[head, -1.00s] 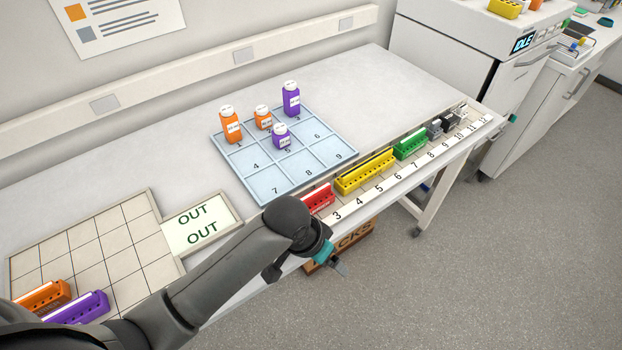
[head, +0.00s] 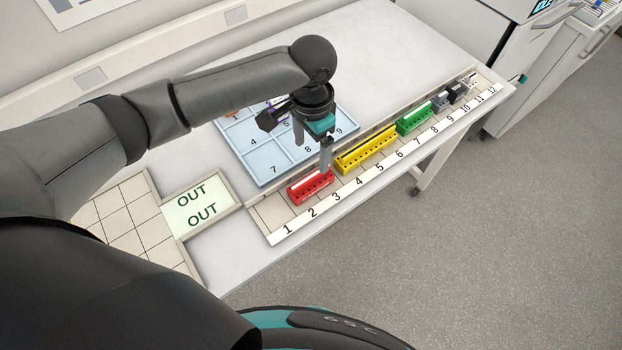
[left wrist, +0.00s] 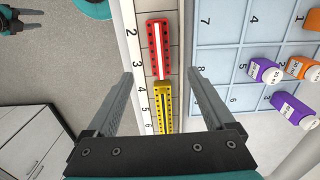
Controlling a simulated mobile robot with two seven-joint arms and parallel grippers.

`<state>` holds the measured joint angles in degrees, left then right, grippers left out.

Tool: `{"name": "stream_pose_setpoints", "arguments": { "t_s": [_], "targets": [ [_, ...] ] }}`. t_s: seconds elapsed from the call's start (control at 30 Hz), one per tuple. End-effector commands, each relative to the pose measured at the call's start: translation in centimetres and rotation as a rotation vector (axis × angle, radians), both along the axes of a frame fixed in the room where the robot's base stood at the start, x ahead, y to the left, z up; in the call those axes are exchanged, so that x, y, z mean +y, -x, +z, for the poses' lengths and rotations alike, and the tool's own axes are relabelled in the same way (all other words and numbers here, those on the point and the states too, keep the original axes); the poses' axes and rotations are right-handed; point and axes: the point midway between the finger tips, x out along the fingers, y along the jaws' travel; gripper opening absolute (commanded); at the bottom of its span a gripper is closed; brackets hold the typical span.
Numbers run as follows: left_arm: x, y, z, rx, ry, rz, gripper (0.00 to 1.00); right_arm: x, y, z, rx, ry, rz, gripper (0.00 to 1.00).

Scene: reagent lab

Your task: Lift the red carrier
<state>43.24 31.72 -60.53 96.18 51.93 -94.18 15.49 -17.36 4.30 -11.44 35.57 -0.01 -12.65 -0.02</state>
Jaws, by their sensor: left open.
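The red carrier (head: 306,190) sits on the numbered strip behind labels 2 and 3; it also shows in the left wrist view (left wrist: 153,45), with a white strip along it. My left gripper (head: 312,150) is open and points down above the strip, near the red carrier's right end. In the left wrist view the jaws (left wrist: 160,72) are spread wide, with the lower end of the red carrier between the fingertips and nothing held. A dark gripper (left wrist: 14,20), which appears to be my right one, is at the top left corner, too small to read its jaws.
A yellow carrier (head: 362,152) stands close beside the red one, then a green carrier (head: 413,118) and grey ones (head: 440,101). The blue numbered tray (head: 262,170) with bottles (left wrist: 270,72) lies behind. The OUT plate (head: 200,206) is left. Slot 1 is empty.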

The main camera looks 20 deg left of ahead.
Motion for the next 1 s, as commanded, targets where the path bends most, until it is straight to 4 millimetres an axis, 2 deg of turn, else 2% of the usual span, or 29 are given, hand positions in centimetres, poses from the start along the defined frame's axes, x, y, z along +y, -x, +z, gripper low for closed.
{"name": "stream_pose_setpoints", "arguments": {
  "t_s": [0.1, 0.23, 0.47, 0.8, 1.0],
  "targets": [
    [0.0, 0.1, -2.7, 0.002, 0.0, 0.001, 0.88, -0.1, 0.4, -0.2, 0.007, 0.001, 0.0, 0.5],
    [0.0, 0.0, -4.7, 0.001, 0.0, 0.001, 0.88, -0.2, 0.4, -0.3, 0.007, 0.002, 0.0, 0.5],
    [0.0, 0.1, -6.2, -0.001, 0.001, 0.0, 0.88, -0.4, 0.1, -0.4, 0.002, 0.006, 0.001, 0.5],
    [0.0, 0.3, -10.6, -0.001, 0.001, 0.001, 0.88, -0.4, -0.1, -0.5, -0.002, 0.006, 0.0, 0.5],
    [0.0, 0.3, -11.0, -0.002, 0.002, -0.001, 0.88, -0.4, -0.2, -0.5, -0.003, 0.006, 0.001, 0.5]
  ]
}}
